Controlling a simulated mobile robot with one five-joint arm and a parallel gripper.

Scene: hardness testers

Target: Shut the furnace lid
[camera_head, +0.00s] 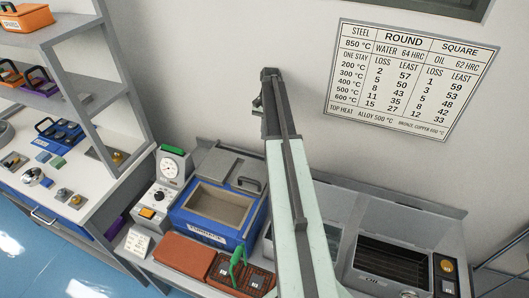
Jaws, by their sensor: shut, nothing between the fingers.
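The furnace (188,213) is a blue box with a label on its front, standing on the bench at the middle left. Its tan chamber is uncovered and looks empty. The grey lid (222,163) lies behind the opening, toward the wall, with a dark handle (249,184) near its right front corner. Whether it is hinged or slides, I cannot tell. My gripper (269,73) is shut and empty, raised in front of the wall, above and to the right of the lid in the picture and apart from it. My arm hides part of the bench right of the furnace.
A control box with a dial gauge (170,168) stands left of the furnace. Red-brown blocks (185,255) and a rack with a green handle (238,268) sit in front. Dark tanks (388,265) stand at right. Shelves with coloured crates (25,17) rise at left.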

